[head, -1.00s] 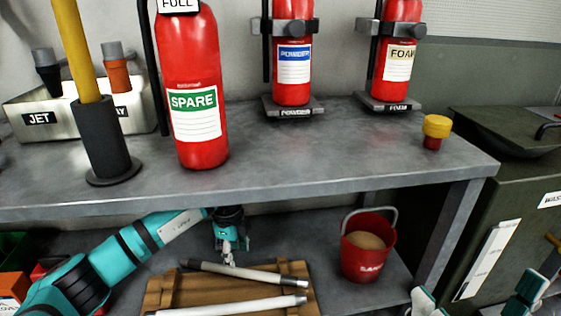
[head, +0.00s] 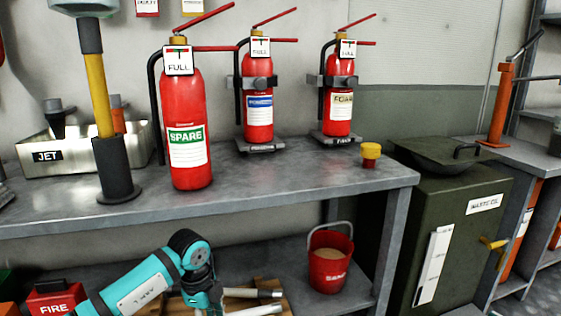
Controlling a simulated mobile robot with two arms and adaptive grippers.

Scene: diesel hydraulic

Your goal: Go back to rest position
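My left arm (head: 150,280) comes in from the lower left in front of the lower shelf. Its bent teal joint (head: 190,250) is under the table edge, and the arm then runs down out of the picture. The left gripper's fingers are not visible. My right arm and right gripper are out of view.
A wooden rack with pale tubes (head: 252,292) lies partly behind my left arm. A red sand bucket (head: 329,262) stands right of it. Above, the grey table (head: 270,185) holds red extinguishers (head: 186,120) and a metal bin (head: 75,158). A green cabinet (head: 450,230) stands at right.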

